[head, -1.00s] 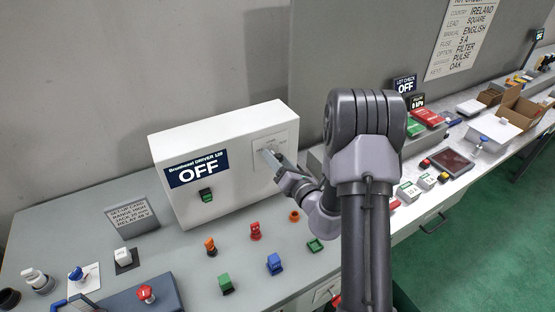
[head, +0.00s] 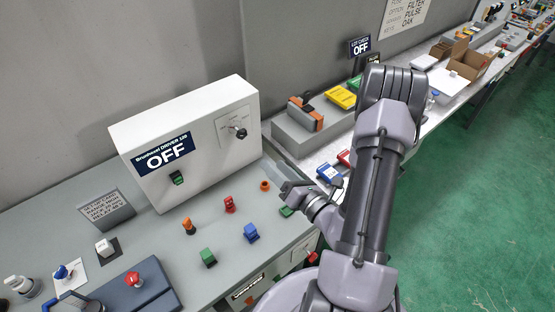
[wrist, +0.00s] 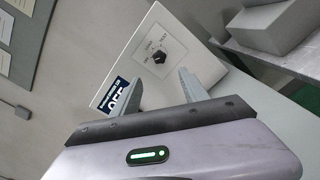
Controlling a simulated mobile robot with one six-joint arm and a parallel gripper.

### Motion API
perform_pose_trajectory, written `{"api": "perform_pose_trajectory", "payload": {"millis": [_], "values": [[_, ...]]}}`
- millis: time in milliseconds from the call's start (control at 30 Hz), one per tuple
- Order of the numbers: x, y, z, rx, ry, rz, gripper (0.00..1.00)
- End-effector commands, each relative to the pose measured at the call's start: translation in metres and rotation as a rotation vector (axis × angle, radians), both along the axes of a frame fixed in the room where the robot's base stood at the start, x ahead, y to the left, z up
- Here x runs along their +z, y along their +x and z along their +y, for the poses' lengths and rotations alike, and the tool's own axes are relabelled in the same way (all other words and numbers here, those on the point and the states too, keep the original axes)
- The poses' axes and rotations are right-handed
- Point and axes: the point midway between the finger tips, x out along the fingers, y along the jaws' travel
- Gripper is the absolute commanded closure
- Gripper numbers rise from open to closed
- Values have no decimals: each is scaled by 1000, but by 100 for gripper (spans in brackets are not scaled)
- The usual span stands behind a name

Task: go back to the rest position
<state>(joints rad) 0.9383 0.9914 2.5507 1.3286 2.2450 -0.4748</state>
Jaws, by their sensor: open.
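My gripper (wrist: 165,95) is open and empty in the wrist view, its two fingers apart. In front of it, and apart from it, is the white driver box (wrist: 130,75) with its black rotary knob (wrist: 160,57). In the head view my gripper (head: 287,190) hangs over the right end of the grey bench, to the right of the box (head: 230,95). My arm is folded there on the right side of the picture. The knob (head: 239,132) is in plain sight on the box's face, and the box's display (head: 165,153) reads OFF.
Several small coloured parts stand on the bench, among them a red one (head: 230,204), a blue one (head: 251,233) and a green one (head: 208,257). A setup card (head: 106,210) stands left of the box. A second bench with bins and boxes runs back right; green floor (head: 470,220) is free.

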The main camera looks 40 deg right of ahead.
Motion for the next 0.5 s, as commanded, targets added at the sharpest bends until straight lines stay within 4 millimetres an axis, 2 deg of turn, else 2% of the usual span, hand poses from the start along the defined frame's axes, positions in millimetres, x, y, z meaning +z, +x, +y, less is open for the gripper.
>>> {"api": "perform_pose_trajectory", "payload": {"millis": [133, 500], "values": [[0, -6, 0, 0, -1, -1, 48], [0, -4, 3, 11, -6, -5, 48]]}}
